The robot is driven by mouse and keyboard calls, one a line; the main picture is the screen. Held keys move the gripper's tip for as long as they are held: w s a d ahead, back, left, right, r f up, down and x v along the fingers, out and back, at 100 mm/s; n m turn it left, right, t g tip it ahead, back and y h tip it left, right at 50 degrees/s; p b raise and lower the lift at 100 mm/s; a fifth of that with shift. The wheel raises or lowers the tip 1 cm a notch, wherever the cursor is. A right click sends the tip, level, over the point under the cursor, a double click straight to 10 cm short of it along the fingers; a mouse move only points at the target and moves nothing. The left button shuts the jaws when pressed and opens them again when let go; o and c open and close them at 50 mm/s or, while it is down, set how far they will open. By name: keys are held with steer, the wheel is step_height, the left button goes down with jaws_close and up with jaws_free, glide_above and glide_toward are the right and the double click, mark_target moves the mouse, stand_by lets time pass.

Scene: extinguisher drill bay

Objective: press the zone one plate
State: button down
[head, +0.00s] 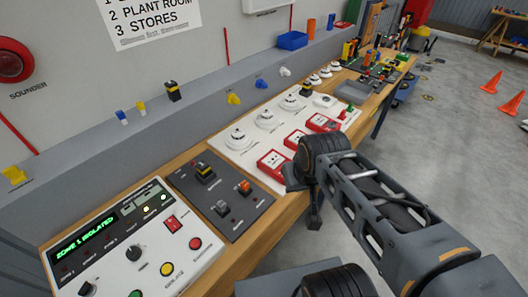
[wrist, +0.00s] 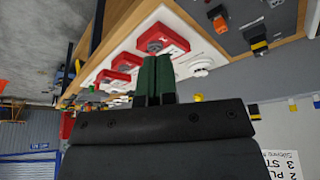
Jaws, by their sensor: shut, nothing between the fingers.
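Three red call points with pale front plates stand in a row on a white board. In the head view they are the near one (head: 272,163), the middle one (head: 295,140) and the far one (head: 322,123). The wrist view shows them too, the largest (wrist: 162,40) just beyond my fingertips. I cannot read which is zone one. My gripper (wrist: 153,60) is shut and empty, its green fingers pointing toward the row, with no clear contact. In the head view my wrist hides the fingertips.
The alarm panel (head: 130,245) at the near left reads "ZONE 1 ISOLATED". A grey switch plate (head: 215,190) lies between it and the white board. White detectors (head: 238,139) stand behind the call points.

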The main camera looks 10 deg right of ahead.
steer(key=w+r+m+g+p, duration=0.1)
steer(key=w+r+m, duration=0.15)
steer(key=w, duration=0.35)
steer(key=w+r+m+g, duration=0.1)
steer(key=w+m, duration=0.2)
steer(key=w, duration=0.4)
steer(key=m+g+p, duration=0.1)
steer(key=m+g, duration=0.1)
steer(key=m, duration=0.3)
glide_above(273, 159)
step_height(273, 159, down, 3)
steer(key=shift+f, duration=0.1)
step_height(273, 159, down, 14)
steer(key=p, duration=0.2)
steer(key=shift+p, duration=0.3)
